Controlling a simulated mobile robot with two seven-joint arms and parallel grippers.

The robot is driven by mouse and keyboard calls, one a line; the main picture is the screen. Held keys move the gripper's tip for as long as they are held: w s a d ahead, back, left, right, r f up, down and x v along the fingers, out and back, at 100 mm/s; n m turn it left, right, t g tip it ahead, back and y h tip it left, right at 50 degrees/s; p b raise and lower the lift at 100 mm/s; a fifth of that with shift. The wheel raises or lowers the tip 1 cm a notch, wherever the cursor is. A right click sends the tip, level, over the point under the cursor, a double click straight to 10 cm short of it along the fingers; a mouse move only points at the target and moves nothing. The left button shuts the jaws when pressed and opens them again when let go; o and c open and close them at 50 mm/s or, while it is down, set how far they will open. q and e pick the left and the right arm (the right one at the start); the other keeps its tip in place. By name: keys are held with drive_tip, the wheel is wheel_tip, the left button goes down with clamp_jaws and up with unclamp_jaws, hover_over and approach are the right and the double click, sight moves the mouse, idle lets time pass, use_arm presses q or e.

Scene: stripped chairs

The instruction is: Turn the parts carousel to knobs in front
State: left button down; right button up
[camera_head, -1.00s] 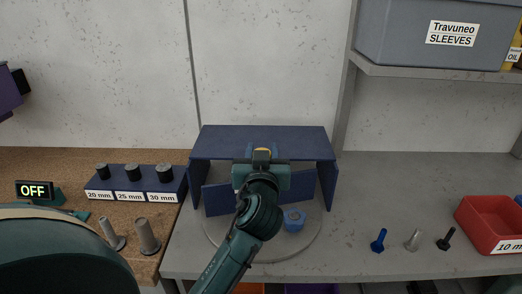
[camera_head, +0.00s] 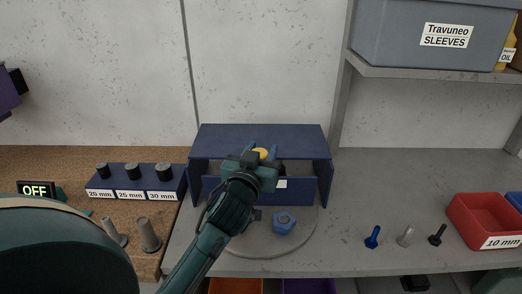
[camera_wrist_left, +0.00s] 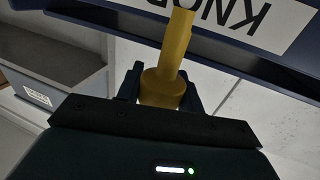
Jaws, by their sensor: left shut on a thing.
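The parts carousel is a round grey turntable (camera_head: 268,248) with blue divider walls (camera_head: 312,192), partly under a blue hood (camera_head: 262,138). A blue nut-shaped part (camera_head: 284,223) sits at its front. A small white label shows on a divider behind the gripper, too small to read. My left gripper (camera_head: 262,154) is shut on a yellow upright handle (camera_wrist_left: 175,60), at the front of the hood. In the left wrist view, a blue panel beside the handle carries an upside-down label (camera_wrist_left: 258,16) beginning "KNO". My forearm hides part of the turntable. My right gripper is not in view.
Left of the carousel stands a blue block (camera_head: 136,184) marked 20, 25 and 30 mm, with two grey pegs before it. A shelf (camera_head: 440,72) with a grey crate overhangs at right.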

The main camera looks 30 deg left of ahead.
use_arm(q)
drive_tip(key=shift+r, duration=0.2)
drive_tip(key=c, duration=0.9)
unclamp_jaws()
drive_tip(key=shift+f, duration=0.15)
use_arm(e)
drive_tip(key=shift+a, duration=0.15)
use_arm(q)
drive_tip(key=v, duration=1.3)
drive_tip(key=shift+p, duration=0.35)
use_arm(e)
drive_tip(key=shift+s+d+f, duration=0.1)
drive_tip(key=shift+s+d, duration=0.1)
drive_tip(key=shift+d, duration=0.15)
use_arm(q)
drive_tip(key=shift+s, duration=0.1)
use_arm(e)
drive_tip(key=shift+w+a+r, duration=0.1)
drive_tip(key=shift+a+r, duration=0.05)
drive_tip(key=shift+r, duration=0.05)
